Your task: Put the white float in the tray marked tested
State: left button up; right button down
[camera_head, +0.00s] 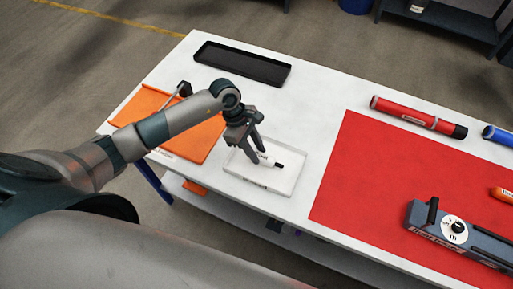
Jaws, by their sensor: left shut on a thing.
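The white float (267,161), a small white piece with a dark tip, is at my left gripper (257,155). The gripper points down and is shut on it. The float is over or inside a shallow white tray (285,186); I cannot tell whether it touches the tray's floor. A small label shows on the tray's front wall, too small to read. My fingers hide part of the float. My right gripper is not in view.
A black tray (245,64) stands at the back of the white table. An orange mat or tray (199,145) lies left, partly behind my arm. A red mat (370,190) covers the right side, with a grey device (455,236) on it. A red tube (417,116) lies behind.

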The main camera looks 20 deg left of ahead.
pick_arm(q)
jog(key=shift+f, duration=0.15)
jog(key=shift+f+b, duration=0.15)
jog(key=shift+b, duration=0.15)
jog(key=o, duration=1.2)
jog(key=shift+c, duration=0.2)
jog(key=shift+r+p, duration=0.25)
jog(key=shift+p, duration=0.05)
jog(key=shift+w+a+r+b, duration=0.1)
jog(key=shift+a+r+b, duration=0.1)
jog(key=shift+r+b, duration=0.1)
jog(key=b+v, duration=0.3)
jog(key=v, duration=0.8)
jog(key=shift+b, duration=0.3)
